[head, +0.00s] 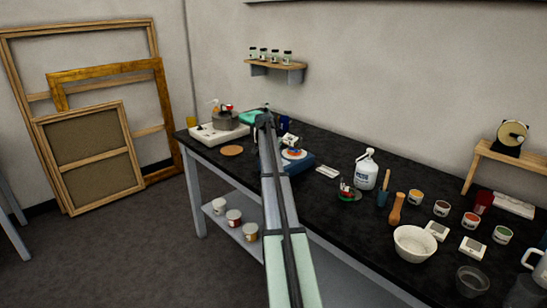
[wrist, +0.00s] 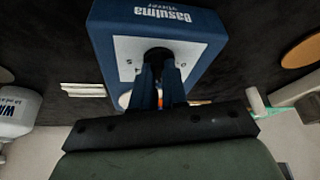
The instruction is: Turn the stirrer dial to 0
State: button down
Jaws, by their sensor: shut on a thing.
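The stirrer (wrist: 160,22) is a blue box with a pale front panel, lettered "Basulma" in the wrist view. Its dial (wrist: 158,54) is a dark round knob on that panel. My gripper (wrist: 158,66) has its two blue fingers closed around the dial, which partly hides it. Only a few panel marks show beside the knob, and the dial's pointer and setting cannot be read. In the head view the blue stirrer (head: 302,163) stands on the black bench, with a white round top carrying something blue and orange. My arm hides its left part and the dial there.
A cork disc (head: 232,150) lies to the left, near a white device (head: 218,132) with a grey pot. A wall shelf (head: 276,68) hangs behind.

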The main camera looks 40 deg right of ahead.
jog(key=n, duration=0.2)
jog(key=n+t+y, duration=0.1)
jog(key=n, duration=0.1)
jog(key=n+t, duration=0.1)
jog(key=shift+s+d+n, duration=0.2)
jog(key=shift+s+n, duration=0.05)
jog(key=shift+n, duration=0.15)
jog(key=n+y, duration=0.1)
jog(key=n, duration=0.1)
jog(key=n+y, duration=0.1)
jog(key=n, duration=0.2)
jog(key=shift+d+t, duration=0.15)
jog(key=shift+t, duration=0.15)
jog(key=c, duration=1.2)
grip_release()
jog(key=shift+o, duration=0.2)
jog(key=shift+s+r, duration=0.1)
jog(key=v, duration=1.3)
jog(key=shift+s+r, duration=0.2)
jog(key=shift+r, duration=0.1)
jog(key=shift+d, duration=0.1)
